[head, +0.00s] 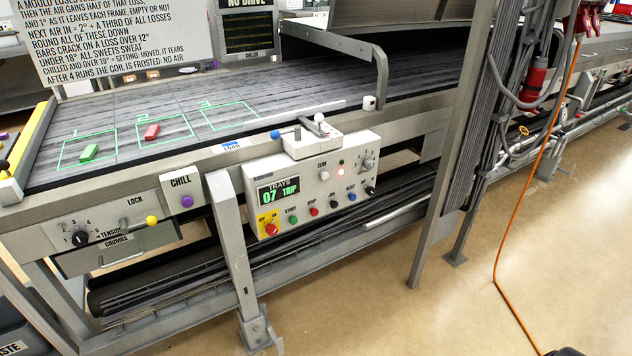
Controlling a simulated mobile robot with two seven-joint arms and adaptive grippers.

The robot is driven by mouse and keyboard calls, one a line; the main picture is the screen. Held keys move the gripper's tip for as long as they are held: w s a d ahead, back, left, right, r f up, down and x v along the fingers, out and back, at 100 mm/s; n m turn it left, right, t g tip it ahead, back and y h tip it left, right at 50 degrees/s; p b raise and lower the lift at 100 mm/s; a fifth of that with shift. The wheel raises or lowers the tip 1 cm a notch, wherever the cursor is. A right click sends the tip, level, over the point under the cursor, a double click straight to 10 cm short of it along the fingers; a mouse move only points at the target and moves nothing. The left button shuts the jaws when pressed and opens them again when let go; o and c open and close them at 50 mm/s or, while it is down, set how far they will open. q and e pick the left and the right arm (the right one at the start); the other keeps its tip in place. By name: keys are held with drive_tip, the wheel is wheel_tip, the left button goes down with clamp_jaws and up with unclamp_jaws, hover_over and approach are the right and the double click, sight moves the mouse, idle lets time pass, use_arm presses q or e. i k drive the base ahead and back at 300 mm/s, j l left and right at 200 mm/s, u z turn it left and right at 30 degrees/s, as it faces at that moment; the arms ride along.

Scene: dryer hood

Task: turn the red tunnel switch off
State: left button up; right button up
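No part in view is labelled as the tunnel switch. A red fitting (585,20) hangs at the top right by the grey post, partly cut off by the top edge; I cannot tell its setting. A red cylindrical connector (533,82) hangs below it on a grey cable. Neither of my grippers is in view.
A grey upright post (455,130) and a leg (233,250) stand in front.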

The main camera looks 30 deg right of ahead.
sight(271, 230)
drive_tip(key=i+l+z, duration=0.15)
drive_tip(key=z, duration=0.55)
